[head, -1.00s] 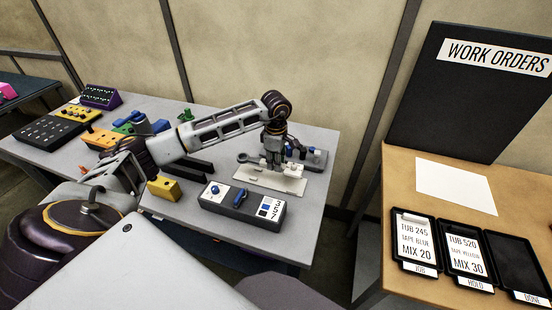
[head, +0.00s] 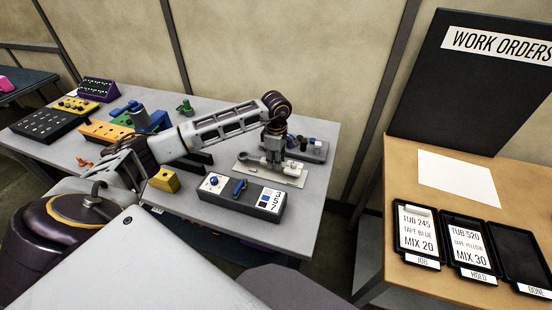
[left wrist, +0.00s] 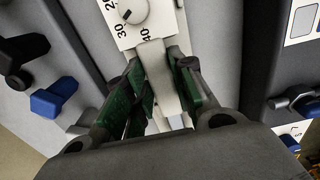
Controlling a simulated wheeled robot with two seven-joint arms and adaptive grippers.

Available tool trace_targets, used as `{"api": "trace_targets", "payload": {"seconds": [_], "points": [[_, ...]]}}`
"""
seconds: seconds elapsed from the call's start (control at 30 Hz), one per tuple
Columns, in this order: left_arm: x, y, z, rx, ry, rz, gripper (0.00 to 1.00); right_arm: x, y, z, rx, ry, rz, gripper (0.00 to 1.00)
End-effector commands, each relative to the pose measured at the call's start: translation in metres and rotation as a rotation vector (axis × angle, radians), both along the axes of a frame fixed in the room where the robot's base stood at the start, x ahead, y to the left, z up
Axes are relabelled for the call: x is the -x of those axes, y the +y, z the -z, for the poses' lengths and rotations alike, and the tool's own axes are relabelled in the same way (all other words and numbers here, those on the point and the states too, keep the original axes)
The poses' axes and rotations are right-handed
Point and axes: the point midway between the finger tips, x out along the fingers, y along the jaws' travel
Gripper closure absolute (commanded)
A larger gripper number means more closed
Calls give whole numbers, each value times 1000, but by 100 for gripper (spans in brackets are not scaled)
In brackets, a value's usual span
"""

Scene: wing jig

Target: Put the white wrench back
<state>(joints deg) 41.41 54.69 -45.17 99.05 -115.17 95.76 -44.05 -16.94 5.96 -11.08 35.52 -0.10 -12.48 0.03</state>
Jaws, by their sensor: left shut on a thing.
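My left gripper (head: 274,163) is over the pale plate (head: 296,181) on the grey bench. In the left wrist view its green-padded fingers (left wrist: 152,98) are shut on a pale bar, which I take to be the handle of the white wrench (left wrist: 153,58). In the head view the wrench's ring end (head: 242,156) sticks out left of the fingers. A white dial panel (left wrist: 128,32) marked 20, 30 and 40 is beyond the bar in the wrist view. I cannot tell whether the wrench touches the plate. My right gripper is not in view.
A console (head: 240,198) with a blue switch and number cards stands in front of the plate. A grey tray (head: 318,152) with blue and dark pieces is behind it. A yellow block (head: 164,180) is at left. The work-orders table (head: 400,175) stands to the right.

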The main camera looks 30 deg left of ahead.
Motion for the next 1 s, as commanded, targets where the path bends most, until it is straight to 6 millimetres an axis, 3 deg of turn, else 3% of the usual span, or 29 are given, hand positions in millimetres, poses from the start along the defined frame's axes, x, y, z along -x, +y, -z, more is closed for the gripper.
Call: {"api": "trace_targets", "payload": {"seconds": [0.2, 0.53, 1.0], "points": [[0, 0, 13, 2, -1, 0, 100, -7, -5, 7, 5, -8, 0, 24], [0, 0, 16, 1, -2, 0, 100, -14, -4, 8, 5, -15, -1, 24], [0, -1, 16, 1, -2, 1, 100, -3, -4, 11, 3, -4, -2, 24]]}}
